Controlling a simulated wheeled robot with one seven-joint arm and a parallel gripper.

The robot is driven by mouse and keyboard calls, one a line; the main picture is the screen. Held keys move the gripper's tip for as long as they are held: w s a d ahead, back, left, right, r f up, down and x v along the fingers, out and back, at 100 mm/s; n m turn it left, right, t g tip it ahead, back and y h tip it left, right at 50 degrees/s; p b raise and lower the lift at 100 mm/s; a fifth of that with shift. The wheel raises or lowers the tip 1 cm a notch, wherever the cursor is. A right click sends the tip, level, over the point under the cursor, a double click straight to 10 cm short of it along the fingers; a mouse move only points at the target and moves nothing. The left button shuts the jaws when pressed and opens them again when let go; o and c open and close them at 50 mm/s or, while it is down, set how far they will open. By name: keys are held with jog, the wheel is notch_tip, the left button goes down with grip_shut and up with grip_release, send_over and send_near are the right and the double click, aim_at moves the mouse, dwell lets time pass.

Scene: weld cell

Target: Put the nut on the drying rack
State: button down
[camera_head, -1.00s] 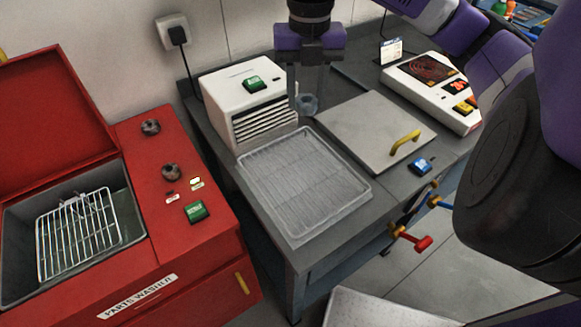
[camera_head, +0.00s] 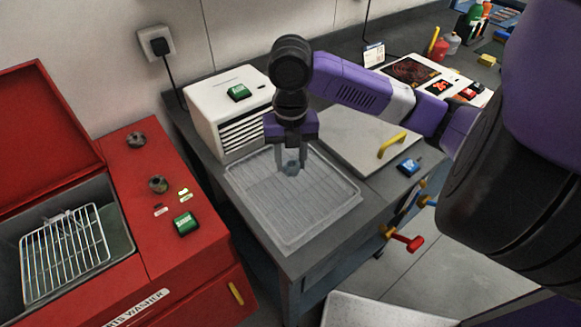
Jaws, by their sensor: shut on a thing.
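The nut (camera_head: 290,169) is a small blue-grey ring-like piece between the fingertips of my gripper (camera_head: 291,165). My gripper points down and is shut on the nut. It is over the far part of the drying rack (camera_head: 315,213), a pale wire grid in a shallow tray on the grey bench. The fingers hide part of the nut. I cannot tell whether the nut touches the rack or hangs just above it.
A white vented box (camera_head: 222,112) with a green button stands behind the rack. A flat grey lid (camera_head: 350,138) with a yellow handle lies to the right. The red parts washer (camera_head: 150,225) with a wire basket (camera_head: 65,255) stands to the left. The rack's near part is bare.

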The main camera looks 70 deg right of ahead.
aim_at(290, 162)
jog(key=shift+f, duration=1.65)
jog(key=shift+f, duration=0.15)
jog(key=c, duration=0.9)
grip_release()
